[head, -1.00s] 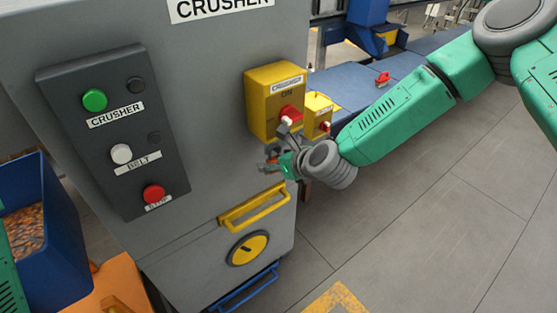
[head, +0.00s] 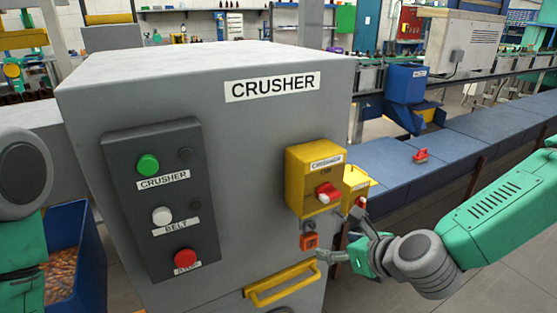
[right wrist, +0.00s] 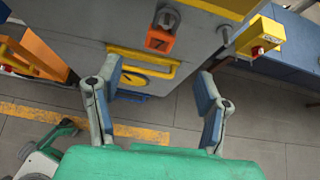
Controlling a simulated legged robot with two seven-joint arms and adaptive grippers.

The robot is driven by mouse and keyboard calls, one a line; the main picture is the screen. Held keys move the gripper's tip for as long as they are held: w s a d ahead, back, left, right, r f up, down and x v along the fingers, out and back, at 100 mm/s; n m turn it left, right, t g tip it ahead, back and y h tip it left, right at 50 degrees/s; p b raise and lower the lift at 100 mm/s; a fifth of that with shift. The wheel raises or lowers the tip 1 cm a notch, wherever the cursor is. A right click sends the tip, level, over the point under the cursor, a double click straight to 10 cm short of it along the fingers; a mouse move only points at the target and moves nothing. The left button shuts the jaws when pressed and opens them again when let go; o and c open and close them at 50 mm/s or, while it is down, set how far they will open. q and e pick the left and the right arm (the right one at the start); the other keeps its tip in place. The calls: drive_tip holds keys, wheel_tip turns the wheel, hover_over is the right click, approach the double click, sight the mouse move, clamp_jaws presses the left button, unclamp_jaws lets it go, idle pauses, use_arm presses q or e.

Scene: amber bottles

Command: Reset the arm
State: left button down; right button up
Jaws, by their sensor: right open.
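My right gripper (head: 345,239) is open and empty, low at the right front corner of the grey crusher cabinet (head: 225,175). In the right wrist view its two fingers (right wrist: 158,85) are spread wide, with floor and the cabinet's lower front beyond them. An orange tag marked 7 (head: 309,242) hangs on the cabinet just left of the gripper, and appears apart from it. The tag also shows in the right wrist view (right wrist: 159,39), beyond the fingers. Only upper parts of my left arm show at the left edge; its gripper is out of view.
A yellow switch box (head: 308,160) with a red handle (head: 328,193) is above the tag. A dark button panel (head: 155,205) is to its left. A yellow handle (head: 286,284) sticks out below. A blue-topped conveyor (head: 470,135) runs behind the right arm.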

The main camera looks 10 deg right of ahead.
drive_tip(key=s+f+n+g+h+b, duration=0.15)
drive_tip(key=s+f+n+g, duration=0.45)
drive_tip(key=s+f+n, duration=1.05)
drive_tip(key=s+d+f+n+g+h, duration=0.1)
drive_tip(key=s+d+f+n, duration=0.2)
drive_tip(key=s+n, duration=0.3)
drive_tip(key=s+d+f+n+g+h+b, duration=0.1)
drive_tip(key=s+d+f+n+g, duration=0.1)
drive_tip(key=s+d+n, duration=0.3)
drive_tip(key=f+n, duration=0.1)
drive_tip(key=n, duration=0.3)
drive_tip(key=shift+s+d+f+n+g, duration=0.25)
drive_tip(key=shift+s+f+n+g, duration=0.05)
drive_tip(key=shift+s+n, duration=0.1)
drive_tip(key=shift+w+h, duration=0.15)
drive_tip(key=shift+h, duration=0.1)
